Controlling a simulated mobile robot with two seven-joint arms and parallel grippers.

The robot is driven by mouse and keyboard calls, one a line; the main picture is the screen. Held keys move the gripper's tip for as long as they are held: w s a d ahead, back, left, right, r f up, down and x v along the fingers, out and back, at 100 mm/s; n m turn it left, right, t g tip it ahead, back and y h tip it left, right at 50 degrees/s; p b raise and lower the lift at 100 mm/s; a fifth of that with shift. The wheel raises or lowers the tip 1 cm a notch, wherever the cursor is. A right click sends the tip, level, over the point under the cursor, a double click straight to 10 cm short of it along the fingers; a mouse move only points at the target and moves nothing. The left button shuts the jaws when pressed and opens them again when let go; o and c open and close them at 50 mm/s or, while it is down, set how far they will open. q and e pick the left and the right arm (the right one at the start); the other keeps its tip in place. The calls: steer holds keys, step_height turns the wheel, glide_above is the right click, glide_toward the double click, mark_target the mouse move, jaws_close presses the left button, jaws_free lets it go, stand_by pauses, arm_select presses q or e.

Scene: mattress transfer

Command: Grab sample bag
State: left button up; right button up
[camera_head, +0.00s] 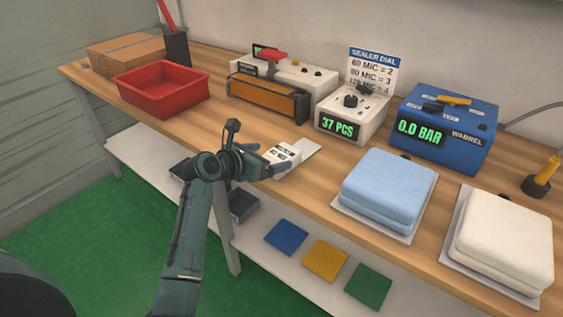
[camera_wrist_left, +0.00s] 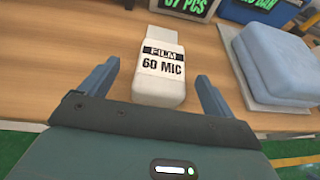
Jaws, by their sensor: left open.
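A white sample bag (camera_head: 284,153) lies on the wooden bench near its front edge. In the left wrist view the bag (camera_wrist_left: 158,82) is a small white pouch labelled "FILM 60 MIC", with a narrower neck at its far end. My left gripper (camera_head: 270,162) is open at the bench's front edge. In the wrist view its two blue-grey fingers (camera_wrist_left: 157,70) stand on either side of the bag's near part, with a gap on both sides. My right gripper is not in view.
A red tray (camera_head: 160,92), a sealer (camera_head: 268,98), a white dial unit (camera_head: 352,115) and a blue gauge box (camera_head: 445,128) stand behind. Folded blue (camera_head: 390,188) and cream (camera_head: 505,240) pads lie to the right. A shelf with coloured squares is below.

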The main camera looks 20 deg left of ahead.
mark_target(278, 155)
arm_select(q)
steer(key=b+x, duration=0.1)
steer(key=x, duration=0.4)
steer(key=shift+s+d, duration=0.15)
steer(key=shift+w+d+f, duration=0.15)
steer(key=shift+w, duration=0.15)
steer(key=c, duration=1.1)
